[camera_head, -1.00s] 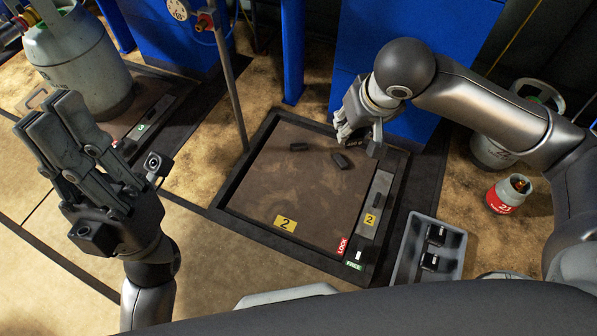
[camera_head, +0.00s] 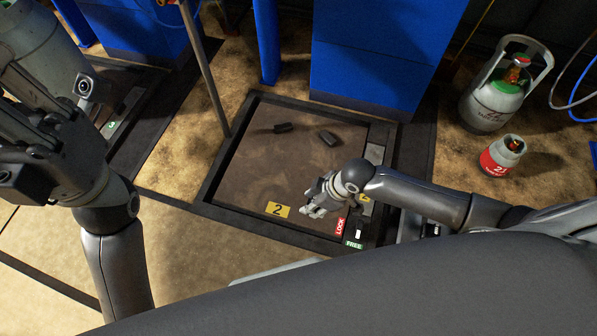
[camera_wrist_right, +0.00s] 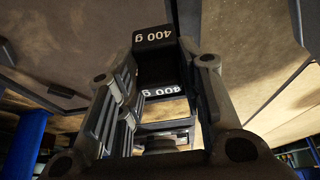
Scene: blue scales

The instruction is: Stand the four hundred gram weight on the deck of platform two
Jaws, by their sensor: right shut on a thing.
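Platform two's deck (camera_head: 240,170) is a brown square in a dark frame with a yellow "2" tag. The weight (camera_wrist_right: 153,38), a black block marked "400 g", sits between the fingers of my right gripper (camera_wrist_right: 160,75) in the right wrist view. In the head view my right gripper (camera_head: 318,200) is shut and over the deck's near right part, by the tag. The weight is hidden there by the hand, and I cannot tell its height over the deck. My left gripper (camera_head: 25,150) is at the left edge, partly cut off, away from the platform.
A post (camera_head: 208,70) stands by the left corner. Gas cylinders (camera_head: 491,105) (camera_head: 503,155) stand at right. The deck's middle is clear.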

